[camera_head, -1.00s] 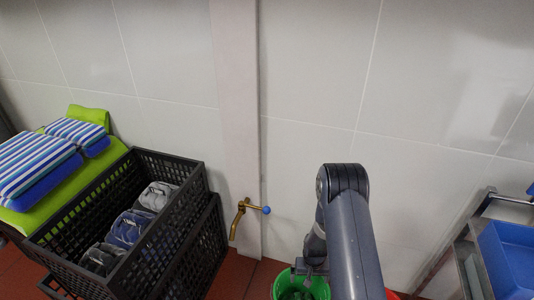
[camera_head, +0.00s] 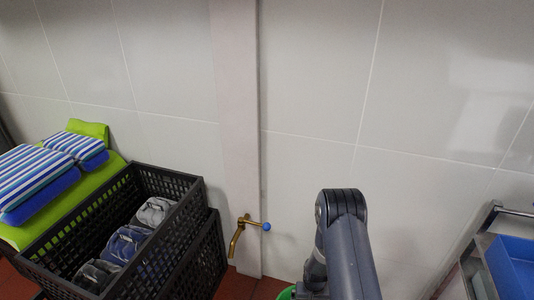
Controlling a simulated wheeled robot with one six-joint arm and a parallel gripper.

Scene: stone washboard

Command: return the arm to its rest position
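My arm (camera_head: 345,245) stands at the lower middle right of the head view, its dark grey elbow at the top. My gripper is not visible; it is below the frame or hidden behind the arm. I cannot tell whether it is open or shut.
A black crate (camera_head: 195,222) with folded cloths (camera_head: 125,243) stands at the left. Striped blue cushions (camera_head: 35,180) lie on a green surface (camera_head: 105,172) beyond it. A brass tap (camera_head: 238,236) is on the wall pillar. A green bucket (camera_head: 287,293) is partly hidden by my arm. A blue tray (camera_head: 514,262) is at right.

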